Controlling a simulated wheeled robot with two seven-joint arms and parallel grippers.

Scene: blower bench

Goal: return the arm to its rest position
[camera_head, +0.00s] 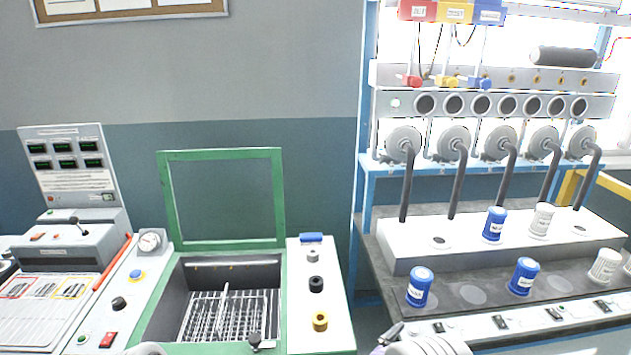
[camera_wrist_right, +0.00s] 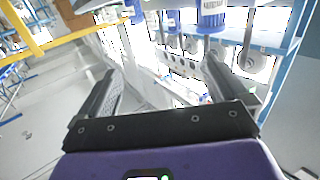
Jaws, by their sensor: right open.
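My right gripper (camera_wrist_right: 161,67) is open in the right wrist view, with nothing between its two dark fingers. In the head view only a small part of the right gripper (camera_head: 387,337) shows at the bottom edge, next to my white wrist, just in front of the bench's front panel. My left gripper is not seen in the head view.
Blue canisters (camera_head: 420,287) and white canisters (camera_head: 604,265) stand on the blower bench (camera_head: 455,295). Hoses (camera_head: 407,185) rise behind them. Left of the bench is a green-framed basin (camera_head: 160,300) with an open lid (camera_head: 223,153) and a rack inside. A control panel (camera_head: 75,170) stands far left.

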